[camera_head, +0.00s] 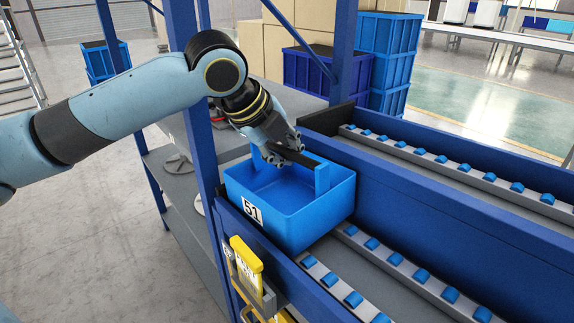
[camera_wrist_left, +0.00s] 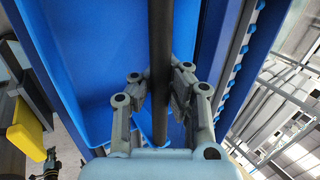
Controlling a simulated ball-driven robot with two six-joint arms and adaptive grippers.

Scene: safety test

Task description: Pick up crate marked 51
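The blue open crate marked 51 (camera_head: 305,224) sits at the near roller lane of the rack, its white number label (camera_head: 251,209) on the front face. A dark bar handle spans its top. My left gripper (camera_head: 290,150) is over the crate's far part at this bar. In the left wrist view the bar (camera_wrist_left: 161,40) runs between the fingers (camera_wrist_left: 160,85), which press close on both sides of it. The blue crate inside (camera_wrist_left: 95,50) fills the area left of the bar. The crate looks empty where visible. My right gripper is not in view.
Blue side rails (camera_head: 450,225) bound the lane. The rollers (camera_head: 395,258) right of the crate are clear. A yellow holder (camera_head: 246,254) hangs on the front rail. Stacked blue crates (camera_head: 388,55) stand behind.

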